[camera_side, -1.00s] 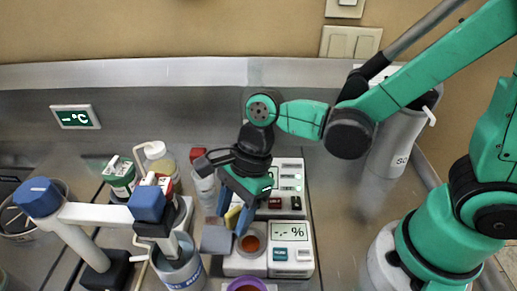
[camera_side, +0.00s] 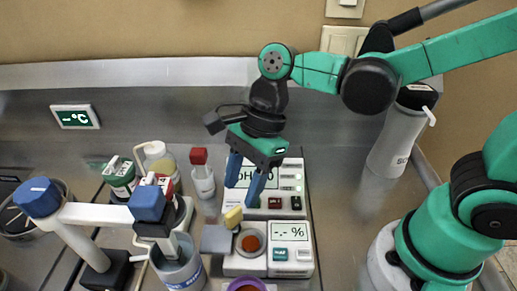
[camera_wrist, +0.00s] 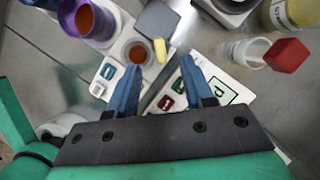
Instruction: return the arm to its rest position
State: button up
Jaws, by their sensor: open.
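My arm is bent over the bench, with my gripper (camera_side: 241,194) pointing down above the white meters. The blue fingers are spread and nothing is between them. In the wrist view my gripper (camera_wrist: 160,66) also shows a clear gap between its fingers. Below it in the side view are the pH meter (camera_side: 293,165) and the percent meter (camera_side: 291,262). A small yellow piece (camera_side: 233,217) stands beside a round cup of reddish-brown content (camera_side: 250,243), apart from the fingers.
A grey block (camera_side: 215,239) sits left of the cup, and a purple cup (camera_side: 246,286) in front. A red-capped bottle (camera_side: 202,177) stands left of my gripper. An overhead stirrer (camera_side: 90,214) over a metal vessel (camera_side: 181,268) is further left. A tall grey canister (camera_side: 395,140) stands right.

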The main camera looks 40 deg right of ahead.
jog(key=d+r+n+t+h, duration=0.1)
jog(key=d+n+t, duration=0.1)
jog(key=d+n, duration=0.2)
jog(key=w+d+n+t+h, duration=0.1)
jog(key=d+n+t, duration=0.1)
jog(key=d+n, duration=0.3)
jog(key=d+r+n+t+h, duration=0.1)
jog(key=d+n+t+h, duration=0.1)
jog(key=d+n, duration=0.2)
jog(key=shift+w+d+r+n+t, duration=0.1)
jog(key=shift+w+r+n+t, duration=0.1)
jog(key=shift+n, duration=0.75)
jog(key=shift+w+d+r+n+t, duration=0.1)
jog(key=shift+r+n+t, duration=0.1)
jog(key=shift+n, duration=0.75)
jog(key=shift+d+n, duration=0.4)
jog(key=shift+n, duration=0.2)
